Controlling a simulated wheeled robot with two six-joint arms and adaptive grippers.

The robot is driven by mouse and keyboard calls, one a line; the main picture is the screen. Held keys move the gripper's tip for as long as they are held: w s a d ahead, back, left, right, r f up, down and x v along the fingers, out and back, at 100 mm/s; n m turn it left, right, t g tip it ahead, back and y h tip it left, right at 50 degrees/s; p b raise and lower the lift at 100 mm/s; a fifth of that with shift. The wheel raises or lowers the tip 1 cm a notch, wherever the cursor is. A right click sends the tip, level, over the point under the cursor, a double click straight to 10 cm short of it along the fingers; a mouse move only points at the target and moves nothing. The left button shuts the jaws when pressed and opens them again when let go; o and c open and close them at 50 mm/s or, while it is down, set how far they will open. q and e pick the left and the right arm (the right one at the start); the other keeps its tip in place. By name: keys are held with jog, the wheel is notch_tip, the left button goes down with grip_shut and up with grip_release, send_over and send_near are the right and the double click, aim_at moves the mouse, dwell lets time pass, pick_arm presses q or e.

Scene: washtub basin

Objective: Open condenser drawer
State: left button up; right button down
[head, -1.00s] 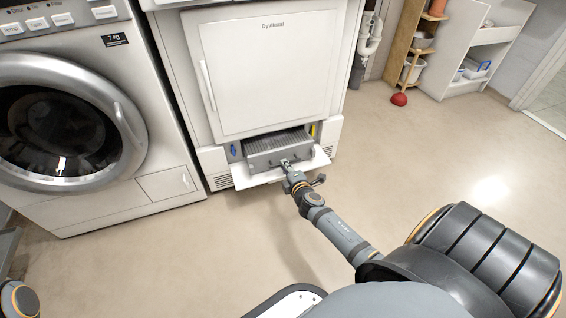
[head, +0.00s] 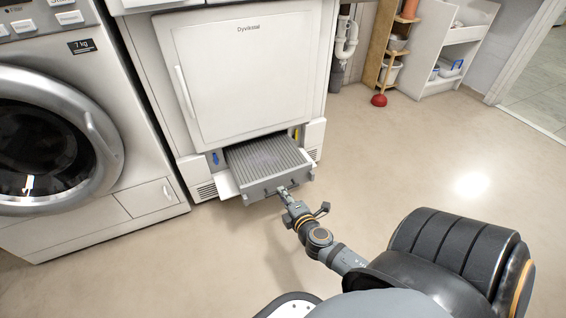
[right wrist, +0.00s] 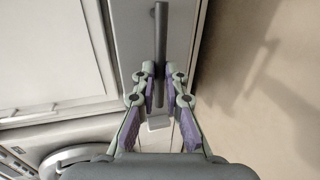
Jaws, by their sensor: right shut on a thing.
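The condenser drawer (head: 262,158) is a grey ribbed unit low in the white dryer (head: 245,75). It stands pulled well out of its opening, over the folded-down white flap (head: 222,183). My right gripper (head: 283,192) is at the drawer's front face. In the right wrist view, its fingers (right wrist: 153,72) are shut on the dark bar handle (right wrist: 161,35) of the drawer front. The back end of the drawer is hidden inside the dryer. My left gripper is not in view.
A front-loading washing machine (head: 135,190) stands close on the left. A red plunger (head: 379,100) and wooden shelf (head: 398,45) are at the back right. The beige floor (head: 400,150) in front and to the right is clear.

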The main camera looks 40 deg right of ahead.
jog(key=c, duration=1.4)
grip_release()
jog(key=v, duration=1.2)
jog(key=shift+d, duration=0.1)
